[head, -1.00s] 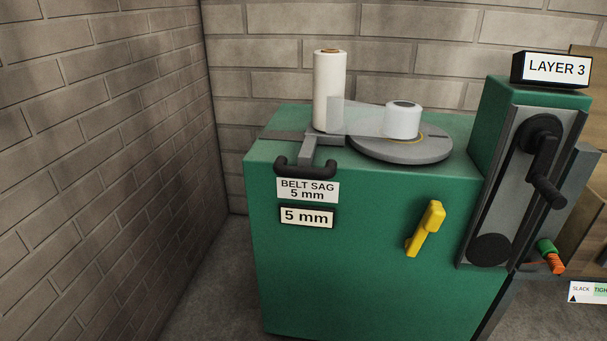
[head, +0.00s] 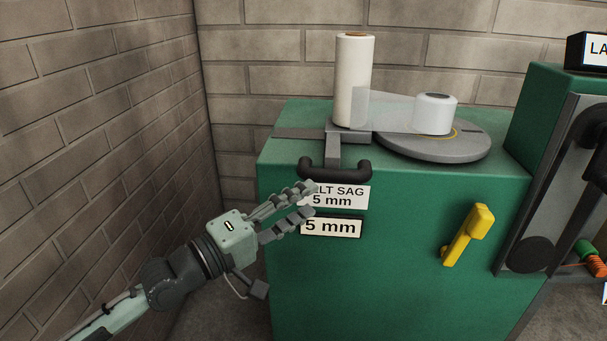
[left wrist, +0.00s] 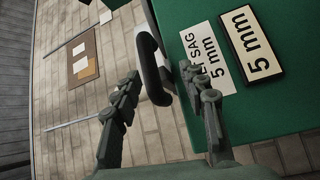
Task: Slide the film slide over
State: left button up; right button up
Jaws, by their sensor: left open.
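The film slide is a grey carriage (head: 338,148) on a rail on top of the green cabinet, with a black U-shaped handle (head: 336,172) over the front edge. The tall film roll (head: 353,82) stands upright on the slide, a thin clear film reaching right toward the white wrapped roll (head: 435,114) on the turntable. My left gripper (head: 312,198) is open and empty, just below and in front of the handle, overlapping the belt sag label. In the left wrist view the handle (left wrist: 153,68) lies beyond and between the open fingers (left wrist: 166,94). My right gripper is not in view.
The green cabinet (head: 390,270) has a yellow lever (head: 467,235) on its front. Labels for belt sag (head: 343,195) and 5 mm (head: 331,228) sit under the handle. A brick wall (head: 90,130) is close on the left. A crank unit (head: 560,160) stands at the right.

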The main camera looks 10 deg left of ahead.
aim_at(326, 180)
pick_arm(q)
jog(key=shift+w+a+r+n, duration=0.1)
jog(key=shift+r+n, duration=0.2)
jog(key=shift+r, duration=0.4)
jog(key=shift+w+r, duration=0.2)
jog(key=shift+r, duration=0.05)
jog(key=x, duration=0.3)
jog(key=shift+s+r+p, duration=0.2)
jog(key=shift+s+p, duration=0.05)
jog(key=shift+p, duration=0.05)
jog(key=x, duration=0.3)
jog(key=shift+w+d, duration=0.2)
jog(key=shift+d, duration=0.15)
jog(key=shift+w+d, duration=0.35)
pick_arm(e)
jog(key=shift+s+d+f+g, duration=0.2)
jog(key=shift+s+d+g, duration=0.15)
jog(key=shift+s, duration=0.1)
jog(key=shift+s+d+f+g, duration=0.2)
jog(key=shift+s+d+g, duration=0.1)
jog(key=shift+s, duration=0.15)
pick_arm(q)
jog(key=shift+c, duration=0.2)
grip_shut()
